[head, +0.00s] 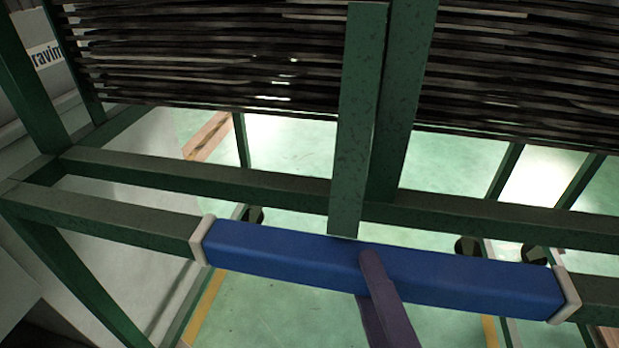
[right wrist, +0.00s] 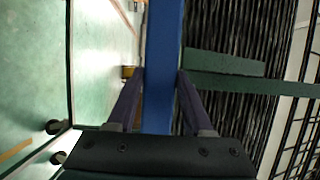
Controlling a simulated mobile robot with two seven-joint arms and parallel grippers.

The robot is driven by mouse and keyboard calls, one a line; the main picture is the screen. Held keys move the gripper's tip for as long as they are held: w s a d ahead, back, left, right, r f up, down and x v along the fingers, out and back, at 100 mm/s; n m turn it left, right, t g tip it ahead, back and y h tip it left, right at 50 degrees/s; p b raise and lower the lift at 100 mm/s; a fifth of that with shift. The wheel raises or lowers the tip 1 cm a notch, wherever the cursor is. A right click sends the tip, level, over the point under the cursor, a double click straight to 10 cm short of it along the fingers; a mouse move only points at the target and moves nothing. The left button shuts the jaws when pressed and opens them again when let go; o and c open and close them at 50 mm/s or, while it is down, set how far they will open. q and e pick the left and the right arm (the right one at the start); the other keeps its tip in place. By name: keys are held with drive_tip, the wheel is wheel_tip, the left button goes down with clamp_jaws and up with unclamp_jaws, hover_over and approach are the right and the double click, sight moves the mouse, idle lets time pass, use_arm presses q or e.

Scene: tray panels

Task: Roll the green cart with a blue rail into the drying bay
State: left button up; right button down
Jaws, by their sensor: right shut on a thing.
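The green cart (head: 130,217) fills the head view, a frame of green bars holding a stack of dark trays (head: 210,55). Its blue rail (head: 290,258) runs across the near side with a pale collar at each end. My left gripper is not in view. The drying bay cannot be made out.
Dark wheels (head: 468,246) show under the cart on the pale green floor (head: 265,310). Yellow floor lines (head: 207,300) run on the floor. A grey wall or panel with a sign (head: 46,55) stands close along the left side.

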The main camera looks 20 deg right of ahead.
drive_tip(key=shift+c, duration=1.5)
unclamp_jaws()
drive_tip(key=s+a, duration=0.1)
drive_tip(key=s, duration=0.8)
drive_tip(key=shift+s+a, duration=0.3)
drive_tip(key=shift+s, duration=0.1)
